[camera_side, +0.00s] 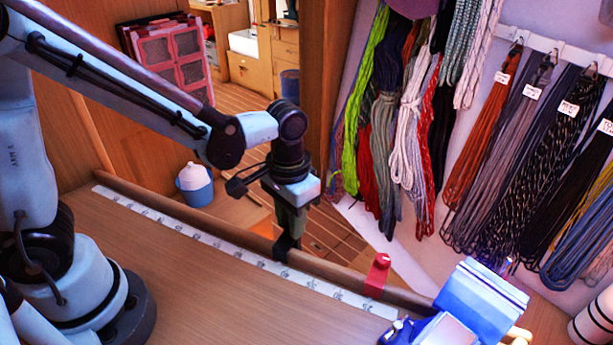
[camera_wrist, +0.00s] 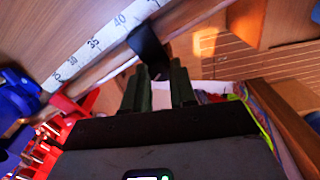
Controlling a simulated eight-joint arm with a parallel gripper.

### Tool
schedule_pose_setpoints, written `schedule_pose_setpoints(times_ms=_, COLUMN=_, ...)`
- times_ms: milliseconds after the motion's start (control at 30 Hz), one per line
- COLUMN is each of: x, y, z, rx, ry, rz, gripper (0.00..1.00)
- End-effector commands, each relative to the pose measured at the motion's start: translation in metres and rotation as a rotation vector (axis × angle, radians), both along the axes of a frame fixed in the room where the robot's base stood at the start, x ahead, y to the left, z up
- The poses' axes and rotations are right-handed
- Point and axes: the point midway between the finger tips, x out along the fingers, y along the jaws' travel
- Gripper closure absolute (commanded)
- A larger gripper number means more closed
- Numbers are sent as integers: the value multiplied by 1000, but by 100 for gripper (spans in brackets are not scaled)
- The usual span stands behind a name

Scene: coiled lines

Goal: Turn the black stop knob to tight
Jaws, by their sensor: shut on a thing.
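The black stop (camera_side: 282,254) straddles the wooden rail along the bench's far edge, beside the white measuring strip (camera_side: 215,243). My gripper (camera_side: 289,230) points straight down from above and is shut on the knob at the top of this stop. The fingers hide most of the knob, so its turn position cannot be read. In the wrist view, the black stop (camera_wrist: 147,47) curves over the rail just beyond the dark green fingers (camera_wrist: 160,88), near the 40 mark on the strip.
A red stop (camera_side: 377,276) sits on the same rail to the right. A blue vise (camera_side: 480,300) stands at the bench's right end. Coiled lines (camera_side: 400,130) hang on the wall behind. A blue and white jug (camera_side: 195,185) stands beyond the rail. The bench top is mostly clear.

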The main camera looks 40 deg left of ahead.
Motion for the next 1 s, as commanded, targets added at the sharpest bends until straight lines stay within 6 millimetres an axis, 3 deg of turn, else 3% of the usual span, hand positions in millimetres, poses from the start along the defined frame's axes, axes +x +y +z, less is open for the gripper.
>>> schedule_pose_setpoints(times_ms=500, x=0, y=0, z=0, rx=0, ry=0, rz=-346, gripper=100)
schedule_pose_setpoints(times_ms=1000, x=0, y=0, z=0, rx=0, ry=0, rz=-415, gripper=100)
